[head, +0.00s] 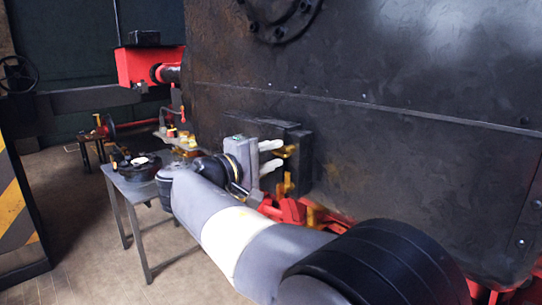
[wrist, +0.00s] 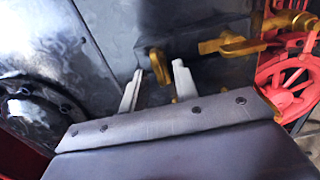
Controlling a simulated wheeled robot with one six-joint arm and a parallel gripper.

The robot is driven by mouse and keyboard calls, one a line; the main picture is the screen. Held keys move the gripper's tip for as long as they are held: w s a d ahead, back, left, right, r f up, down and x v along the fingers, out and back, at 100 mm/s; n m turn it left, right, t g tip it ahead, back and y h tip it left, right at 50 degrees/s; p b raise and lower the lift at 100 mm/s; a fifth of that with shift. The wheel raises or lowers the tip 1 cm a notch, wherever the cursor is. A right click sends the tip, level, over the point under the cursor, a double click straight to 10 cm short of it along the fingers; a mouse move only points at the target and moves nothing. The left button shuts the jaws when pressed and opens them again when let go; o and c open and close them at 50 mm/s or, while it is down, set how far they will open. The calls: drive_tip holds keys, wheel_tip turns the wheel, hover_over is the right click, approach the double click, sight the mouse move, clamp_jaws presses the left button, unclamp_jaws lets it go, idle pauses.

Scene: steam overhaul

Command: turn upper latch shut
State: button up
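The upper latch (head: 286,152), a small brass-yellow piece, is on the dark box on the black boiler side; it also shows in the wrist view (wrist: 159,66). My gripper (head: 275,155) has two pale fingers, spread apart, pointing at the box. In the wrist view my gripper (wrist: 156,80) is open and the upper latch appears between and just beyond the fingertips, nearer the right one. I see no grip on it. A second, lower brass latch (head: 284,186) is below; it shows at the right in the wrist view (wrist: 232,44).
The dark box (head: 304,165) projects from the boiler wall (head: 400,160). Red metalwork (head: 290,210) lies below it. A grey table (head: 135,190) with several items stands to the left. A red spoked wheel (wrist: 290,85) is at the wrist view's right.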

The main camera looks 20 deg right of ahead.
drive_tip(key=b+v, duration=0.3)
drive_tip(key=v, duration=0.7)
drive_tip(key=shift+s+a, duration=0.15)
drive_tip(key=shift+a, duration=0.2)
drive_tip(key=shift+d, duration=0.1)
drive_tip(key=p+x, duration=0.2)
drive_tip(key=x, duration=0.7)
drive_tip(key=shift+d+p, duration=0.1)
drive_tip(key=shift+p, duration=0.3)
drive_tip(key=shift+x, duration=0.75)
